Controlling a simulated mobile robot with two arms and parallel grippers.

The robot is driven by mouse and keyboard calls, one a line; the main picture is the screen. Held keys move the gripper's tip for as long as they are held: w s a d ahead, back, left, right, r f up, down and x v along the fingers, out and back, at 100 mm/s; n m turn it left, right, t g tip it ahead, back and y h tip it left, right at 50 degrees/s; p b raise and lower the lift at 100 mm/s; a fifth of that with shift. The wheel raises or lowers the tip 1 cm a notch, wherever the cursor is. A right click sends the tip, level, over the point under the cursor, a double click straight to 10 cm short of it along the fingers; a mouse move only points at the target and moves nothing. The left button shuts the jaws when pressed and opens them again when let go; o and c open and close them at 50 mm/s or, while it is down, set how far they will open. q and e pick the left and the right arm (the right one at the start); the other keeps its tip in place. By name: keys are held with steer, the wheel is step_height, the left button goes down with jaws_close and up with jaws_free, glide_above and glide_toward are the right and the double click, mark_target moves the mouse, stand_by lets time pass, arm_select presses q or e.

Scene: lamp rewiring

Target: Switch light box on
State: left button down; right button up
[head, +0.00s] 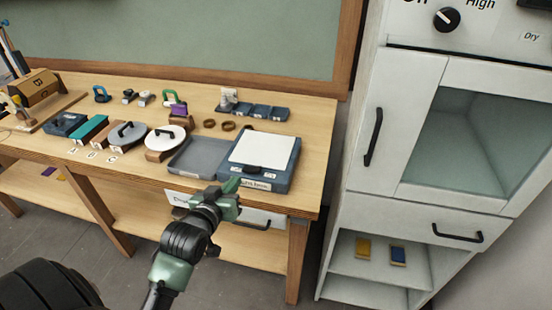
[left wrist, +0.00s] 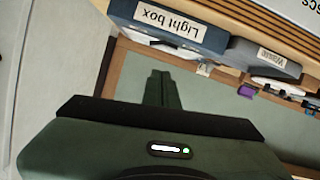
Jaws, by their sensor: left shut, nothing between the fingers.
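The light box (head: 284,175) is a blue box with a plain white top panel, standing at the front right of the wooden table. Its front carries a label and small white tags. In the left wrist view the light box (left wrist: 122,14) is at the top, with its "Light box" label upside down. My left gripper (head: 232,186) is shut and empty, at the light box's front left corner. Its fingers (left wrist: 161,88) point toward the box in the left wrist view; I cannot tell whether they touch it. My right gripper is not in view.
A grey open tray (head: 193,157) lies left of the light box. Two round lidded items (head: 166,137) and a teal-topped block (head: 90,128) stand further left. Blue bins (head: 262,112) are behind. A drawer (head: 258,215) is under the tabletop; a white cabinet (head: 385,140) stands right.

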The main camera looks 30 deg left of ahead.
arm_select(q)
step_height(320, 180, up, 3)
steer(key=shift+w+d+f, duration=0.1)
steer(key=shift+d, duration=0.05)
steer(key=p, duration=0.2)
glide_above(252, 169)
steer(key=s, duration=0.2)
step_height(252, 169, down, 2)
steer(key=shift+d+f+p, duration=0.2)
steer(key=shift+f, duration=0.5)
steer(key=shift+d+f+p, duration=0.15)
steer(key=shift+d+f, duration=0.05)
steer(key=shift+f, duration=0.55)
steer(key=shift+d+f+p, duration=0.2)
steer(key=shift+f, duration=0.5)
steer(key=shift+s, duration=0.1)
